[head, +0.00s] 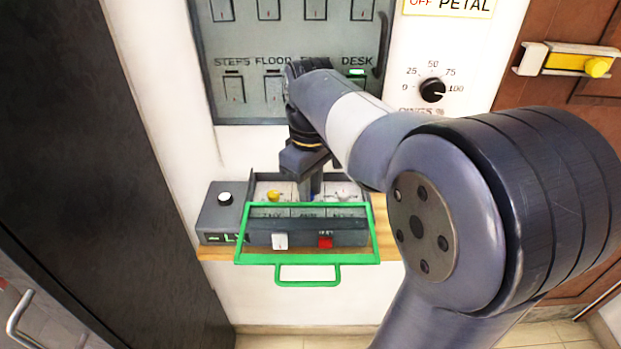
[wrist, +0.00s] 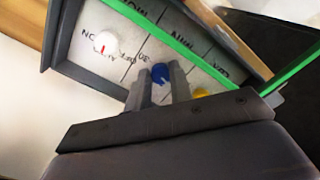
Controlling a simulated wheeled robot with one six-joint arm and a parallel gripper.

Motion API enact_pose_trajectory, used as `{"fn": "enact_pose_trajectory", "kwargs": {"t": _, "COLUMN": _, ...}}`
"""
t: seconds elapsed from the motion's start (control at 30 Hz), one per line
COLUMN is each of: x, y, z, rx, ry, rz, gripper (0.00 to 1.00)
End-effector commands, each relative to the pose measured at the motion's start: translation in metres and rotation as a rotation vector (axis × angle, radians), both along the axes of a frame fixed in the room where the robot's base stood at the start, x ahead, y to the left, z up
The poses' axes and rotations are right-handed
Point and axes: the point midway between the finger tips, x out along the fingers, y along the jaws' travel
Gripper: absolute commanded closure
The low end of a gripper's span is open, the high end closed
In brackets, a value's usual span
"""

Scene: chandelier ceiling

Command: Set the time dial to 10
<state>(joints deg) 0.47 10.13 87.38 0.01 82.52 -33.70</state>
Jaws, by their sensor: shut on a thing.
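A grey control box (head: 262,232) sits on a wooden shelf, with a green-framed cover (head: 309,259) at its front. A blue dial (wrist: 160,72) on its pale panel is between the fingers of my gripper (wrist: 160,82), which is shut on it. The panel lettering is too blurred to tell which dial is time.
A white knob (head: 225,198) is on the box's left part, above a small green display. White (head: 280,241) and red (head: 325,242) switches are on its front. A grey switch panel (head: 235,60) and black percentage dial (head: 432,90) are on the wall above. A dark cabinet stands left.

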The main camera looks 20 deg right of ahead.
Motion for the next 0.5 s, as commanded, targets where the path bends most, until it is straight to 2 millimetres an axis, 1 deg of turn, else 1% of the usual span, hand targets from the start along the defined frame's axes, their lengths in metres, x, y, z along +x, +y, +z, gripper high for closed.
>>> {"fn": "enact_pose_trajectory", "kwargs": {"t": 0.03, "x": -0.0003, "y": 0.0004, "z": 0.0042, "rx": 0.0, "ry": 0.001, "rz": -0.042, "gripper": 1.0}}
{"fn": "enact_pose_trajectory", "kwargs": {"t": 0.5, "x": -0.0004, "y": 0.0021, "z": 0.0033, "rx": 0.0, "ry": -0.001, "rz": -0.474, "gripper": 1.0}}
